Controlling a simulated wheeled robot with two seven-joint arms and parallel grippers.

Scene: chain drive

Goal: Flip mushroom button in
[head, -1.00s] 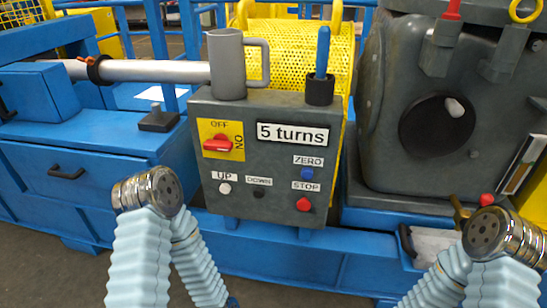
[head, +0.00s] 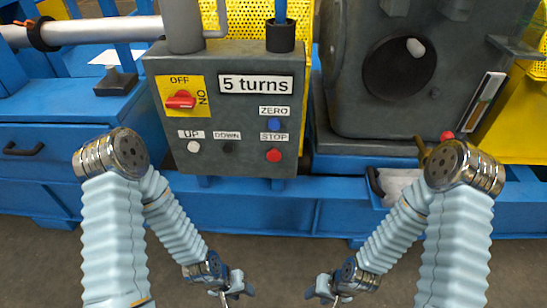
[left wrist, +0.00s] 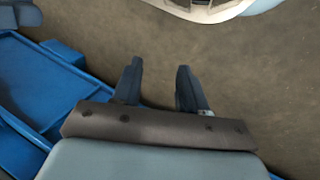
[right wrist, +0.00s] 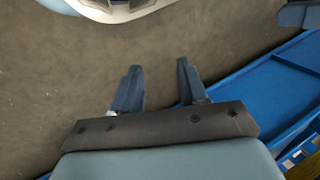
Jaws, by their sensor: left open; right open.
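A red STOP button (head: 273,155) sits low on the right of the grey control panel (head: 240,160) in the head view. Another red knob (head: 447,136) shows at the foot of the grey gearbox housing, partly behind my right arm. My left gripper (head: 236,290) is low in front of the panel, over the floor and well apart from it. In the left wrist view its fingers (left wrist: 158,75) are apart and empty. My right gripper (head: 322,291) is also low, to the right of the left one. In the right wrist view its fingers (right wrist: 160,75) are apart and empty.
The panel also carries a red rotary switch (head: 180,101), a blue ZERO button (head: 274,125), a white UP button (head: 193,147) and a dark DOWN button (head: 228,148). Free space lies before the panel.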

